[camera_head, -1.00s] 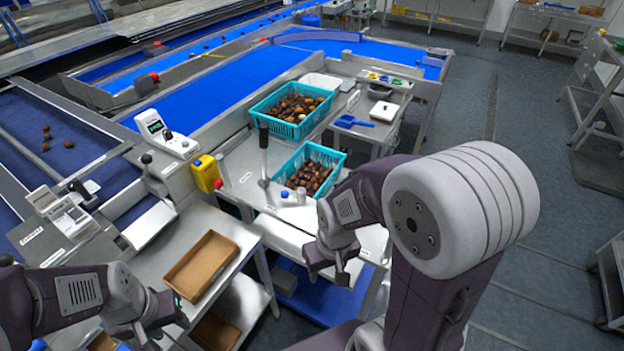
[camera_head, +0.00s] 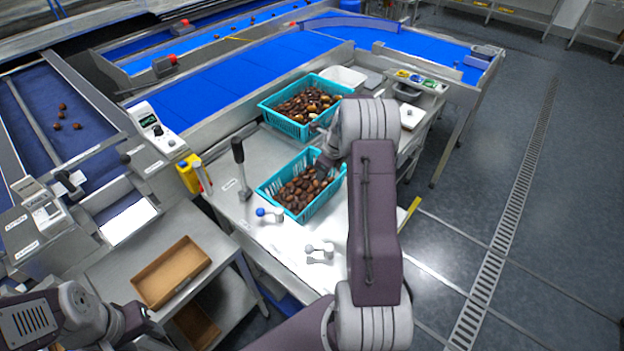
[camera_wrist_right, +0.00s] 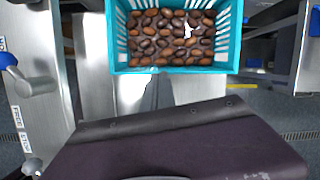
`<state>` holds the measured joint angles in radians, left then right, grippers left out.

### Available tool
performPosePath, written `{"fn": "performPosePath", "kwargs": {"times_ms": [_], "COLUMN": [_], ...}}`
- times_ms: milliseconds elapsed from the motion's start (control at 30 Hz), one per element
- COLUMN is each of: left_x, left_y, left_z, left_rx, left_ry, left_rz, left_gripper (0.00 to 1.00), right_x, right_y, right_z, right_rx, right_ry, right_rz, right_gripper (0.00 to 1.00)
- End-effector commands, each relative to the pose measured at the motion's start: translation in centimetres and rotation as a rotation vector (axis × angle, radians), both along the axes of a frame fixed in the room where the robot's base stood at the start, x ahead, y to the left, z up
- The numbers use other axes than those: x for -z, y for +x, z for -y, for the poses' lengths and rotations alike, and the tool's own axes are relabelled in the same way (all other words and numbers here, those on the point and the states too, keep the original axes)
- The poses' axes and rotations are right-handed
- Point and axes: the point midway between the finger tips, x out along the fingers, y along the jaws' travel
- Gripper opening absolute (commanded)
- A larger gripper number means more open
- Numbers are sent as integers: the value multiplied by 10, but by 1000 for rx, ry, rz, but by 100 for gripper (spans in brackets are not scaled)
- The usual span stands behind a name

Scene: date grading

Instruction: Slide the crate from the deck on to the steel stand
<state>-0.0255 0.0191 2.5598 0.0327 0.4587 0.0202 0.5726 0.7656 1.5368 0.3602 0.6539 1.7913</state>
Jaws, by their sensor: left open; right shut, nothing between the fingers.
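A teal crate of dates (camera_head: 272,197) sits on the grey steel surface (camera_head: 228,205), with a bright steel top (camera_head: 290,245) in front of it. A second teal crate of dates (camera_head: 275,118) stands behind. I cannot tell where deck and stand meet. My right gripper (camera_head: 326,160) is shut and empty at the far right side of the nearer crate; its tips are partly hidden, and I cannot tell if it touches. The right wrist view shows a teal crate (camera_wrist_right: 178,70) above my purple arm part. My left gripper (camera_head: 140,322) is open at lower left.
A black-handled lever (camera_head: 239,160), a blue-knobbed lever (camera_head: 268,213) and a small metal lever (camera_head: 320,252) stand around the nearer crate. A brown tray (camera_head: 172,272) lies on the left bench. Open floor lies right.

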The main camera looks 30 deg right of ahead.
Motion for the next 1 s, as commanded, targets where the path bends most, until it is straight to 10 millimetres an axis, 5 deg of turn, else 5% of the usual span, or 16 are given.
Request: {"fn": "performPosePath", "kwargs": {"times_ms": [33,100,267,467,900,1000], "left_x": [-4,-5,-6,-7,-20,-27], "left_y": [0,0,0,0,0,0], "left_z": [0,0,0,0,0,0], "left_rx": [1,-1,-1,-1,-1,-1], "left_ry": [0,0,0,0,0,0], "left_rz": [0,-1,0,0,0,0], "left_gripper": [43,43,43,43,43,43], "right_x": [18,39,51,60,147,146], "right_y": [-15,-37,-59,-58,-37,-20], "right_z": [27,46,64,63,54,49], "right_rx": [65,122,181,179,176,172], "right_ry": [18,43,61,62,60,57], "right_rz": [-24,-59,-82,-83,-84,-80], "right_gripper": [0,0,0,0,0,0]}}
